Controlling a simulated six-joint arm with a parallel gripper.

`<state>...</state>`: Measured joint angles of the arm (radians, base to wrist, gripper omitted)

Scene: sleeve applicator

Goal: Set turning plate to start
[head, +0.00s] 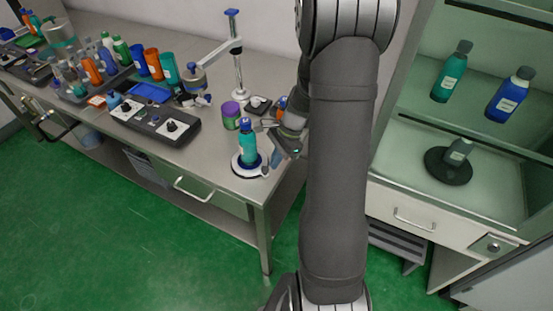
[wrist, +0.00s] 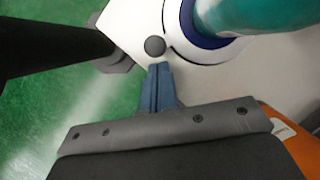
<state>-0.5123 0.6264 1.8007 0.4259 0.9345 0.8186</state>
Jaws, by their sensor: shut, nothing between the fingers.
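The turning plate (head: 237,166) is a round white base at the table's front right corner. A teal bottle (head: 248,147) with a blue cap stands upright on it. In the wrist view the white base (wrist: 130,22) carries a dark blue ring (wrist: 178,35) around the foot of the teal bottle (wrist: 265,14). A small dark grey knob (wrist: 155,46) sits at the base's near edge. My gripper (head: 273,162) is beside the plate on its right. Its blue fingers (wrist: 160,68) are shut and empty, tips just short of the knob; I cannot tell whether they touch.
A purple-lidded green jar (head: 231,117) stands behind the bottle. A black control box (head: 160,122) and a post with an arm (head: 238,60) stand further left. An orange container (wrist: 288,138) is close to my gripper's right. A glass cabinet (head: 400,135) stands at right.

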